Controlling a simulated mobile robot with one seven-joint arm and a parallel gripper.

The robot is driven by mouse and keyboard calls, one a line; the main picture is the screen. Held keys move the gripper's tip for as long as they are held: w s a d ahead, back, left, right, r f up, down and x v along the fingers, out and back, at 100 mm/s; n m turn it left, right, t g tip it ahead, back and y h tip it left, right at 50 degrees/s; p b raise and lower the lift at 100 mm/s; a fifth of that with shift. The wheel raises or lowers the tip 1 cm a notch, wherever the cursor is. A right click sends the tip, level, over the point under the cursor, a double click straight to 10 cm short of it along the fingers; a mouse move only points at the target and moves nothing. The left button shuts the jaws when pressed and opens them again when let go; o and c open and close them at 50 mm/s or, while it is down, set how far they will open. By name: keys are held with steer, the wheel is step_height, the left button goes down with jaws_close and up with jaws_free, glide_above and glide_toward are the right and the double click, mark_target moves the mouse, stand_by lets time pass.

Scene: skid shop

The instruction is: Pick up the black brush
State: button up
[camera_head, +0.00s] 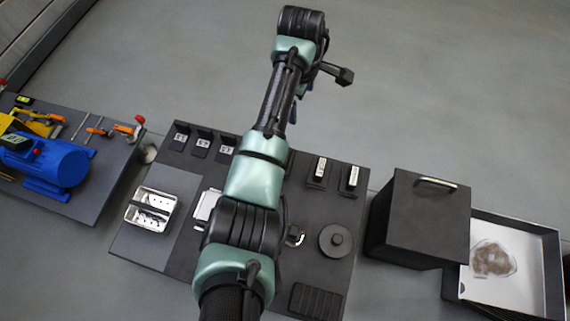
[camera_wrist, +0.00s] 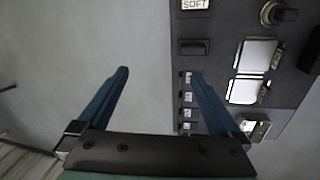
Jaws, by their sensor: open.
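I cannot pick out the black brush for certain. A small dark block (camera_wrist: 194,47) lies near the board's edge in the wrist view, between a "SOFT" label (camera_wrist: 195,4) and a row of small labels (camera_wrist: 187,97). It may be the brush, but its bristles do not show. My gripper (camera_wrist: 160,72) is open and empty, with blue fingers apart. It hangs over the floor beside the board, with the right finger near the row of labels. In the head view my arm hides the middle of the board, and the gripper is mostly hidden behind my wrist.
The dark board (camera_head: 150,250) bears a metal tray (camera_head: 150,208), a round knobbed lid (camera_head: 335,240), a ribbed black pad (camera_head: 318,300) and labelled stands (camera_head: 320,172). A black box (camera_head: 425,220) stands right, beside an open tray (camera_head: 540,260). A blue motor (camera_head: 50,165) sits left. The floor behind is clear.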

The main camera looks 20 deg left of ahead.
steer(key=s+f+b, duration=0.1)
steer(key=f+b, duration=0.1)
steer(key=f, duration=0.3)
steer(key=s+a+f+n+g+b, duration=0.1)
steer(key=f+b, duration=0.2)
steer(key=f, duration=0.2)
steer(key=s+a+f+g+b, duration=0.1)
steer(key=s+f+b, duration=0.1)
steer(key=f, duration=0.3)
steer(key=shift+a+f+n+b, duration=0.15)
steer(key=shift+n+b, duration=0.25)
steer(key=shift+b, duration=0.3)
steer(key=f+b, duration=0.3)
steer(key=shift+s+a+f+b, duration=0.1)
steer(key=shift+s+f+b, duration=0.1)
steer(key=shift+b, duration=0.2)
steer(key=shift+f+b, duration=0.65)
steer(key=shift+f, duration=0.1)
steer(key=c, duration=1.2)
steer(key=shift+r, duration=0.1)
steer(key=shift+c, duration=0.2)
